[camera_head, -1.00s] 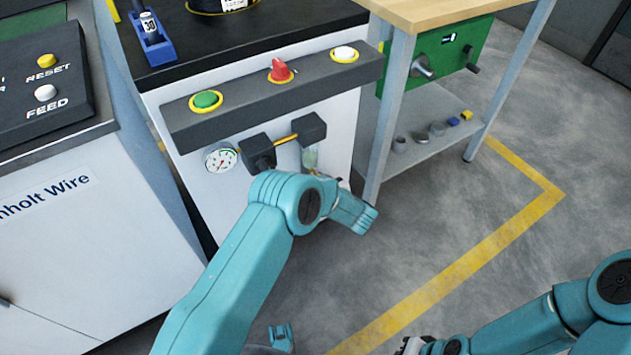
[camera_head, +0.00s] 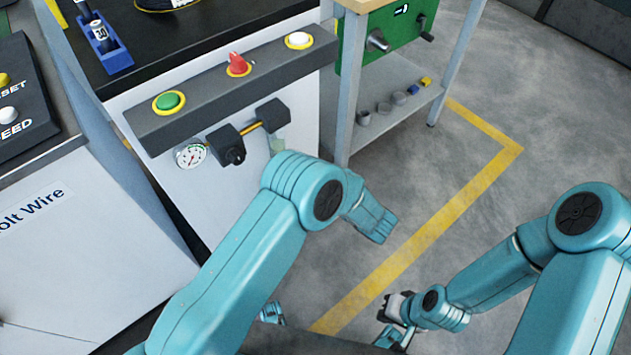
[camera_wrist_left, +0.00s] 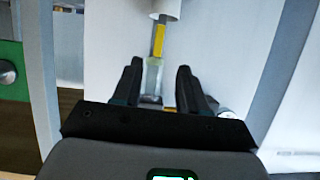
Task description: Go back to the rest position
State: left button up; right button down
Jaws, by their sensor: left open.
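My left arm (camera_head: 245,255) rises from the bottom left of the head view, with its bent joint (camera_head: 328,200) in front of the machine's lower front. Its gripper cannot be made out there. In the left wrist view my left gripper (camera_wrist_left: 160,75) has two black fingers spread apart with nothing held between them. A clear tube with a yellow part (camera_wrist_left: 158,42) shows beyond the fingers. My right arm (camera_head: 500,270) reaches in from the right, bent low over the floor. Its gripper (camera_head: 393,312) is small and partly hidden, so its jaw opening is unclear.
The control bar carries a green button (camera_head: 169,102), a red knob (camera_head: 238,64) and a white button (camera_head: 299,40). A gauge (camera_head: 190,155) sits below. A bench with a shelf (camera_head: 385,120) stands behind. Grey floor with a yellow line (camera_head: 440,225) is open at right.

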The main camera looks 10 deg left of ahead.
dwell(0.3)
pick_arm(q)
jog(key=a+f+g, duration=0.2)
jog(key=a, duration=1.3)
jog(key=s+a+f+m+t+h, duration=0.1)
jog(key=s+a+f+m+h, duration=0.1)
jog(key=s+f+h, duration=0.2)
jog(key=s+d+f+m+g+h, duration=0.1)
jog(key=s+d+m+g+h, duration=0.3)
jog(key=s+d, duration=0.55)
jog(key=s+d+f+m+g+h, duration=0.25)
jog(key=s+d+h, duration=0.4)
jog(key=s, duration=0.65)
notch_tip(320, 180, up, 25)
jog(key=a+p, duration=0.1)
jog(key=p, duration=2.3)
jog(key=shift+f, duration=0.2)
jog(key=shift+w, duration=0.15)
